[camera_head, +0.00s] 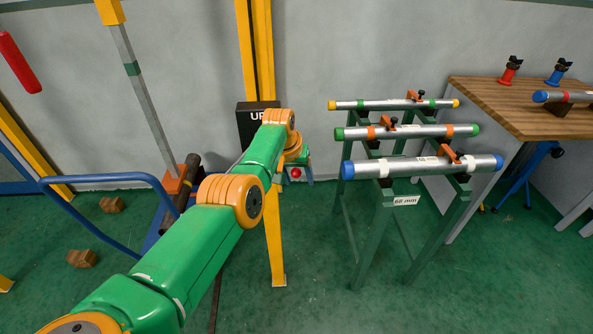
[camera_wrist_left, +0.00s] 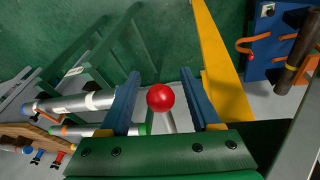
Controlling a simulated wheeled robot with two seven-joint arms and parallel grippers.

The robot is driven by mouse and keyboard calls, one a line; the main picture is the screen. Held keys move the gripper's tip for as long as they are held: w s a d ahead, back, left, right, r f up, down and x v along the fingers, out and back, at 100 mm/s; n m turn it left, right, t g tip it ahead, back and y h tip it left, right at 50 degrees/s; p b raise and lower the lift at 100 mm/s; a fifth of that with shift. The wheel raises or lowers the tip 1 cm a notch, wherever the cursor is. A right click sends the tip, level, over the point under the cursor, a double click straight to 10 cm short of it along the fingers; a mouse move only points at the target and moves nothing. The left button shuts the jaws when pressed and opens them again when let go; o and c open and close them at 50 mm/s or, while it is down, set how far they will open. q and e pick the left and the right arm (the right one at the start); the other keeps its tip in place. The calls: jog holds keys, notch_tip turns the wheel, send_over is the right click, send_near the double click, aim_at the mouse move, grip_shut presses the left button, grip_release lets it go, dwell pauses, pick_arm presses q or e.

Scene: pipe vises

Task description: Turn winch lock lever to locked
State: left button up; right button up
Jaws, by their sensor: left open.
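A lever with a round red knob (camera_head: 296,173) shows just past the end of my left arm, beside the yellow post. In the left wrist view the red knob (camera_wrist_left: 160,97) sits between the two blue fingers of my left gripper (camera_wrist_left: 161,92), with a visible gap on both sides. The left gripper (camera_head: 297,179) is open and holds nothing. A short grey rod (camera_wrist_left: 169,121) shows below the knob. The winch body and the lever's base are mostly hidden behind my arm. My right gripper is not in view.
A yellow post (camera_head: 275,240) stands by the gripper, with a black sign box (camera_head: 248,122) behind. A green rack (camera_head: 384,225) with three capped pipes stands to the right. A wooden bench (camera_head: 500,95) is farther right. A blue-railed cart (camera_head: 100,180) is at left.

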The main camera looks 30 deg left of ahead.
aim_at(295, 170)
pick_arm(q)
jog(key=shift+p+v, duration=0.75)
jog(key=shift+v, duration=0.3)
jog(key=shift+r, duration=0.35)
jog(key=shift+v, duration=1.85)
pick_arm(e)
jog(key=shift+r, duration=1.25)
pick_arm(q)
jog(key=shift+s, duration=0.1)
